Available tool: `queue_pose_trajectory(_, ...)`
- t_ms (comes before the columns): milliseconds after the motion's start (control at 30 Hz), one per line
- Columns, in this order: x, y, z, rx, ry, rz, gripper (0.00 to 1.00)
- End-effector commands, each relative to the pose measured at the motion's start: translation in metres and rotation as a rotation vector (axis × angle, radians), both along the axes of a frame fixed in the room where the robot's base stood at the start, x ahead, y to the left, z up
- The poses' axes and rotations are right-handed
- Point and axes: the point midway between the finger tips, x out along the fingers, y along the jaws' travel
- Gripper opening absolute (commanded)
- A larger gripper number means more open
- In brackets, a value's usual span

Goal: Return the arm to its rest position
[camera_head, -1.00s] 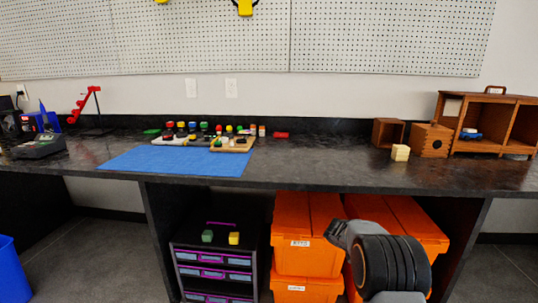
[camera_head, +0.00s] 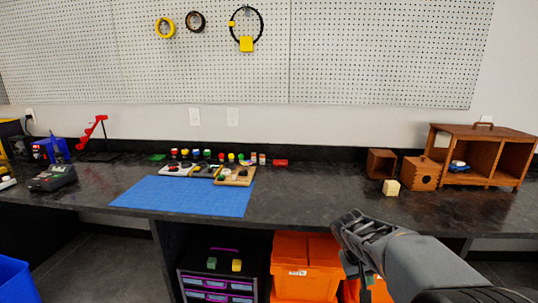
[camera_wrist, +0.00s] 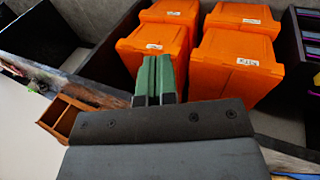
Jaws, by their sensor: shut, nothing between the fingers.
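My gripper (camera_head: 346,225) is in the lower right of the head view, at the end of my grey arm. It is just in front of the black worktop's front edge, with no object touching it. In the wrist view my gripper (camera_wrist: 153,62) shows as two green-padded fingers pressed together, with nothing between them. The orange crates show beyond the fingers there.
A blue bin (camera_head: 15,280) is at lower left.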

Motion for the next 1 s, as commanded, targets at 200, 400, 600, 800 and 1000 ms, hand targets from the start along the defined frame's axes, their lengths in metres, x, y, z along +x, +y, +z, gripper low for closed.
queue_pose_trajectory(200, -0.064, 0.043, 0.119, 0.194, -0.1, 0.061, 0.0)
queue_pose_trajectory(400, -0.105, 0.071, 0.169, 0.324, -0.18, 0.107, 0.0)
queue_pose_trajectory(600, -0.126, 0.086, 0.19, 0.393, -0.227, 0.134, 0.0)
queue_pose_trajectory(800, -0.132, 0.09, 0.192, 0.413, -0.24, 0.143, 0.0)
queue_pose_trajectory(1000, -0.131, 0.09, 0.191, 0.413, -0.24, 0.143, 0.0)
